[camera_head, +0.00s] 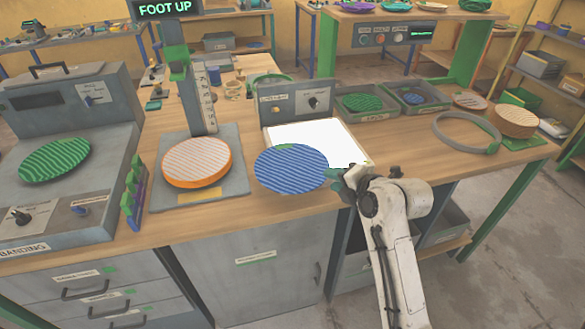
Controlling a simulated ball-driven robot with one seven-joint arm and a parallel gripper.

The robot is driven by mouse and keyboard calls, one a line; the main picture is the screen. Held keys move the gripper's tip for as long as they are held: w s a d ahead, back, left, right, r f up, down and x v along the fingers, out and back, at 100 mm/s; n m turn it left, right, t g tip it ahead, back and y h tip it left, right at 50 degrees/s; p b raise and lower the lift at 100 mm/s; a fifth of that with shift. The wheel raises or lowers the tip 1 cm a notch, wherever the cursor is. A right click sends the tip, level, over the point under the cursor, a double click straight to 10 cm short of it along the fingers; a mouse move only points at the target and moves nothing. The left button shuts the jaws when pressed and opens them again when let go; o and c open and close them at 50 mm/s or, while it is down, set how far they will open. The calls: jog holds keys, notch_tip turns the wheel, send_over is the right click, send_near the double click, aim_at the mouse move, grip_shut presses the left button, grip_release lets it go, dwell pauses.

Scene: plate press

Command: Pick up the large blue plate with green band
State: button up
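The large blue plate (291,170) has pale stripes, and a little green shows at its far rim. It is in the middle of the head view, in front of the lit white panel (318,136) and covering its near left corner. My gripper (334,175) is at the plate's right rim, with its teal fingers apparently shut on that rim. The finger gap is small and partly hidden. The plate looks held just above the bench, but its exact height is unclear.
An orange-rimmed striped plate (197,162) sits left on a grey stand with an upright scale. A green plate (55,160) lies on the banding machine. Grey bins (405,97) and a ring clamp (467,131) are at the right. Bare wood lies along the bench's front.

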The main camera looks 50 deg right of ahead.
jog(key=shift+x, duration=1.85)
jog(key=shift+c, duration=0.4)
grip_shut()
